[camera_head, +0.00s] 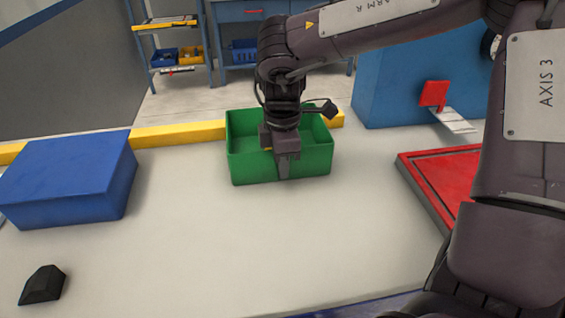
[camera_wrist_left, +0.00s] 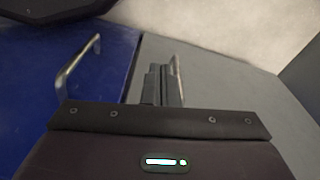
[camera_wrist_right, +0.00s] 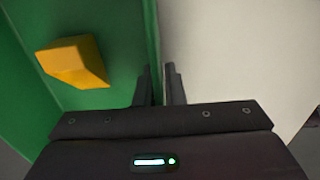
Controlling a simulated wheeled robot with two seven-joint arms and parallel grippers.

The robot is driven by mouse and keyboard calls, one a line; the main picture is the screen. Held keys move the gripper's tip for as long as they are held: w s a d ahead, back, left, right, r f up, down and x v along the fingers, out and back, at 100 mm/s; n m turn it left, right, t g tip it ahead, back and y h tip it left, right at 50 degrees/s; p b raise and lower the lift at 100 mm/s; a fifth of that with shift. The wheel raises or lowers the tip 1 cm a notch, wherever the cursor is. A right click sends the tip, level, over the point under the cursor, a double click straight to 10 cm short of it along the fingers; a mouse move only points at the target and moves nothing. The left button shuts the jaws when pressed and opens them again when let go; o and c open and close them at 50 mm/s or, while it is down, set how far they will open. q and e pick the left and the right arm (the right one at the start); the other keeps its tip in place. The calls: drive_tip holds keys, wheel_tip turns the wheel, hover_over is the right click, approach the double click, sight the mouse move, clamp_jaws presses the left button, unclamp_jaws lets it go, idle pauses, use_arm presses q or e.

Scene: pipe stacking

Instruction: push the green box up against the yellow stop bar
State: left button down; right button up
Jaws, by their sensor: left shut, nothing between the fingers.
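The green box (camera_head: 246,166), open on top, stands mid-table in the head view. The yellow stop bar (camera_head: 180,134) runs along the far table edge behind it; the box hides part of it, and I cannot tell whether they touch. My right gripper (camera_head: 283,166) reaches down at the box's near wall, one finger outside it. In the right wrist view the fingers (camera_wrist_right: 160,84) straddle that green wall with almost no gap, shut on it. My left gripper (camera_wrist_left: 164,85) shows only in its wrist view, shut and empty, beside a blue surface with a handle.
A yellow block (camera_wrist_right: 75,62) lies inside the green box. A blue box (camera_head: 65,175) stands at the left, a black wedge (camera_head: 42,285) nearer. A red tray (camera_head: 440,172) lies at the right, with a blue cabinet (camera_head: 395,92) behind. The table before the green box is clear.

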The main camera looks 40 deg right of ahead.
drive_tip(key=o, duration=0.4)
